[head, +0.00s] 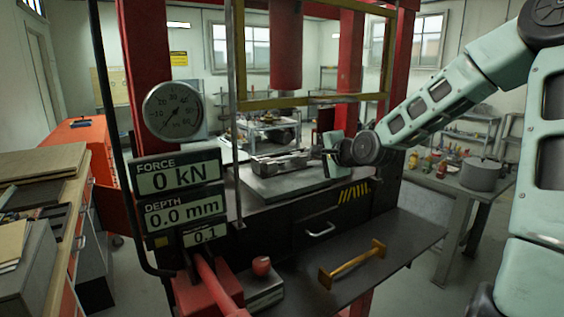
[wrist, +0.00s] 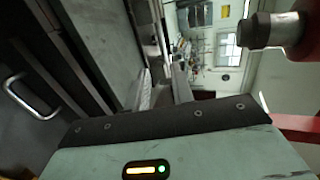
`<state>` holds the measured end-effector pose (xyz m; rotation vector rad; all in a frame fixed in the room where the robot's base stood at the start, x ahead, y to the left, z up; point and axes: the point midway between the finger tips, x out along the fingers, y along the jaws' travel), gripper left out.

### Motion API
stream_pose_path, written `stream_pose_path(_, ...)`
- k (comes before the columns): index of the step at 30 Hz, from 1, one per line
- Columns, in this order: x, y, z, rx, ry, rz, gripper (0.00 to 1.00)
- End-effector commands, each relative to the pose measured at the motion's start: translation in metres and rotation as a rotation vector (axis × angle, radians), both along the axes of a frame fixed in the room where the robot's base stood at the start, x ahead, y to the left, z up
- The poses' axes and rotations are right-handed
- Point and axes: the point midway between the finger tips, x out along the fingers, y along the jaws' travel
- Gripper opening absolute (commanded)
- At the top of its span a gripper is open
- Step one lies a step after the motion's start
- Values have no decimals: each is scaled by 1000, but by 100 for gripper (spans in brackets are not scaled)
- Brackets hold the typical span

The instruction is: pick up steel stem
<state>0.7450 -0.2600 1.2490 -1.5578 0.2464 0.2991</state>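My gripper (head: 335,158) is over the right part of the press bed, beside a low grey metal assembly (head: 280,161) lying on the bed plate. The steel stem cannot be told apart for sure; it may be part of this assembly. In the wrist view the pale green hand with its dark edge fills the bottom. Narrow grey metal shapes (wrist: 165,85) show beyond that edge, too unclear to name as fingers or stem. Whether my gripper is open or shut, or touches anything, cannot be told.
The red press ram (head: 285,45) hangs above the bed; its steel tip (wrist: 262,30) shows in the wrist view. A yellow guard frame (head: 300,101) crosses in front. A yellow bar-shaped part (head: 352,264) lies on the lower shelf (head: 405,243). A readout panel (head: 180,190) stands left.

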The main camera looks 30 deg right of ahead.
Motion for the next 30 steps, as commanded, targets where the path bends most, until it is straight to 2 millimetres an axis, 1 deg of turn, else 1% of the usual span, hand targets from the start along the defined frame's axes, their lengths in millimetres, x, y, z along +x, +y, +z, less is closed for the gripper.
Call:
stream_pose_path(1,8,2,-3,3,0,3,24)
stream_pose_path(15,73,4,-25,1,2,3,24)
stream_pose_path(23,88,5,-30,0,3,1,24)
stream_pose_path(28,111,8,-33,2,3,2,24)
stream_pose_path(30,120,8,-37,2,3,2,24)
